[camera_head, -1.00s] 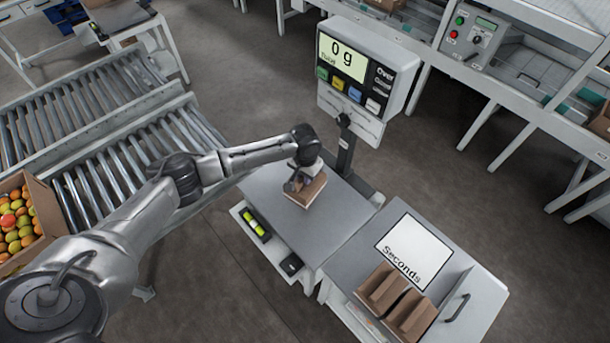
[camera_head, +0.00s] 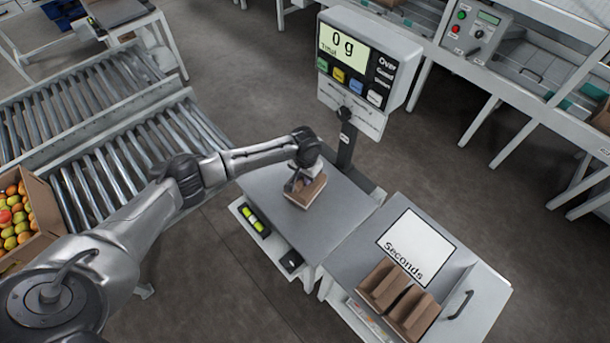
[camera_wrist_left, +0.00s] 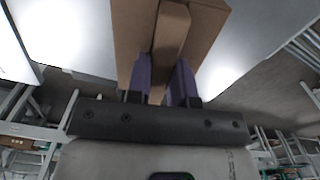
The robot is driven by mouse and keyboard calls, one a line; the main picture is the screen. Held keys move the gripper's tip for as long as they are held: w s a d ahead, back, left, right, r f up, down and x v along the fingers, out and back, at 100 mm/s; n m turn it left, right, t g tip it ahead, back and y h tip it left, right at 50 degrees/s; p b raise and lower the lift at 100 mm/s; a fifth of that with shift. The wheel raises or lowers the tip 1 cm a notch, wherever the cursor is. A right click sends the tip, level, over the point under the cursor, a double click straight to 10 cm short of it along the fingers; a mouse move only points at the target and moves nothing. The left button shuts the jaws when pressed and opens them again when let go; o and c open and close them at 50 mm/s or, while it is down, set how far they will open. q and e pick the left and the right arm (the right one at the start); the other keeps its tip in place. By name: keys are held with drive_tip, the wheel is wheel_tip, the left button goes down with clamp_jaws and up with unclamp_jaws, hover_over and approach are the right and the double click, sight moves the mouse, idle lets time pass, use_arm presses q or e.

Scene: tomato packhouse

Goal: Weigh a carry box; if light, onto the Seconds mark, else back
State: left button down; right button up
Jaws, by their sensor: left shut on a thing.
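A brown cardboard carry box (camera_head: 306,192) is at the scale's grey weighing plate (camera_head: 335,222); I cannot tell whether it touches the plate. My left gripper (camera_head: 303,177) is shut on the box's central handle. In the left wrist view the purple fingers (camera_wrist_left: 167,80) sit on both sides of the handle of the carry box (camera_wrist_left: 205,25). The scale display (camera_head: 344,46) reads 0 g. The white Seconds mark (camera_head: 415,247) lies bare on the side table to the right. My right gripper is not in view.
Two brown carry boxes (camera_head: 384,284) (camera_head: 411,313) stand in front of the Seconds mark. A roller conveyor (camera_head: 110,160) and a crate of tomatoes (camera_head: 38,212) are at the left. The scale's post (camera_head: 346,145) rises behind the plate.

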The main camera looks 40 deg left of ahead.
use_arm(q)
drive_tip(key=shift+f, duration=0.2)
idle(0.5)
drive_tip(key=c, duration=0.9)
unclamp_jaws()
drive_tip(key=shift+f, duration=0.1)
drive_tip(key=c, duration=0.3)
drive_tip(key=shift+c, duration=0.2)
wheel_tip(320, 180, up, 4)
drive_tip(key=p, duration=0.5)
drive_tip(key=shift+r+p, duration=0.25)
drive_tip(key=shift+p, duration=0.15)
drive_tip(key=shift+r+p, duration=1.35)
drive_tip(key=shift+p, duration=0.3)
drive_tip(key=shift+f, duration=0.1)
